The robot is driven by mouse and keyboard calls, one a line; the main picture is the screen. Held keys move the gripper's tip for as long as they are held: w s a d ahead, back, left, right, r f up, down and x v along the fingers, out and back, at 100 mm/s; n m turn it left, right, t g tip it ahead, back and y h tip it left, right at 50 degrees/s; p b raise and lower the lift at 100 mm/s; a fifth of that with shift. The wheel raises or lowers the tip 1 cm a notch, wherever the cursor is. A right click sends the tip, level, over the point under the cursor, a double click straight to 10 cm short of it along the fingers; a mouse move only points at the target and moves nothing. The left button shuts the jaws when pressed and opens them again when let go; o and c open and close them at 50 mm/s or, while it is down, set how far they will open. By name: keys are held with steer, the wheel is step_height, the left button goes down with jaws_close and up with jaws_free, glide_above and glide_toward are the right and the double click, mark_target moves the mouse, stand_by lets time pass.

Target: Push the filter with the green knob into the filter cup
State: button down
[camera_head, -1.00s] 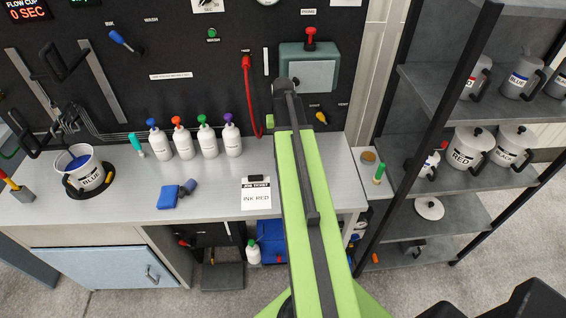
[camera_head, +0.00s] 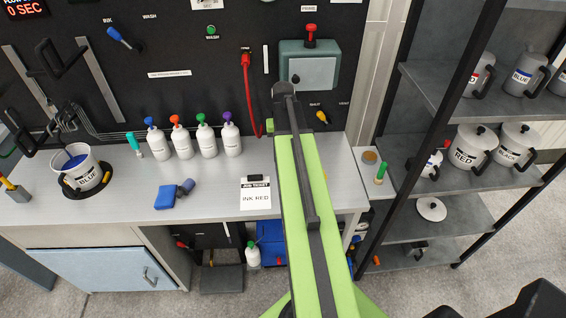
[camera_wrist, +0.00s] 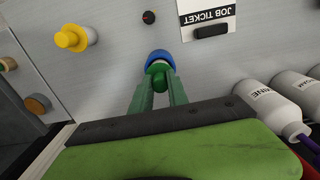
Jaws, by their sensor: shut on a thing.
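In the wrist view, my gripper (camera_wrist: 160,88) has its two green fingers closed around a round green knob (camera_wrist: 159,80). A blue ring (camera_wrist: 159,57) shows just past the knob, seemingly part of the same filter. The filter is over or at the grey bench top; I cannot tell whether it touches anything. The filter cup cannot be clearly made out below it. In the head view my gripper and the filter are hidden behind my green arm.
A yellow-knobbed piece (camera_wrist: 75,38) and a small dark round part (camera_wrist: 148,17) sit on the bench near my gripper. The job ticket (camera_head: 255,193) lies on the bench. Several white bottles (camera_head: 207,141) stand at the back. A dark shelf with pots is at right.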

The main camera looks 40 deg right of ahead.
steer(key=shift+f+b, duration=1.45)
steer(key=shift+f, duration=0.1)
steer(key=c, duration=1.2)
jaws_free()
steer(key=shift+r, duration=0.1)
step_height(320, 180, up, 17)
steer(key=p, duration=1.7)
steer(key=shift+r, duration=0.1)
